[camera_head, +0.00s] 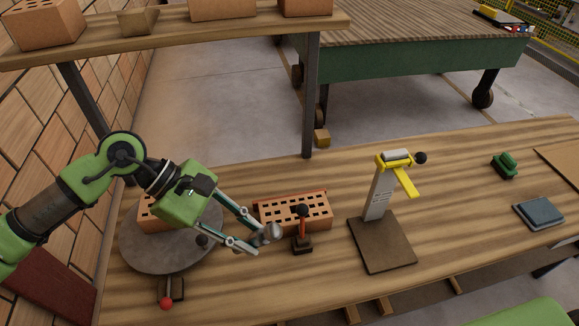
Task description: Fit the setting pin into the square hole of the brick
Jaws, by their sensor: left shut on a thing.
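My left gripper (262,237) reaches in from the left over the bench and points right. Its fingers are shut on a small grey, rounded metallic piece (273,231), likely the setting pin; the fingers hide much of it. An orange brick with rows of dark holes (318,213) lies on the bench just behind the fingertips. The held piece appears in front of its lower left edge; whether they touch cannot be told. Another orange brick (148,216) sits on the round grey turntable (150,255), mostly hidden by my arm. My right gripper is not in view.
A red lever with a black knob (302,226) stands close in front of the brick. A yellow-handled stand (382,190) on a brown plate is to the right. A red-knobbed lever (167,302) is at front left. A shelf (180,30) with bricks overhangs the back left.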

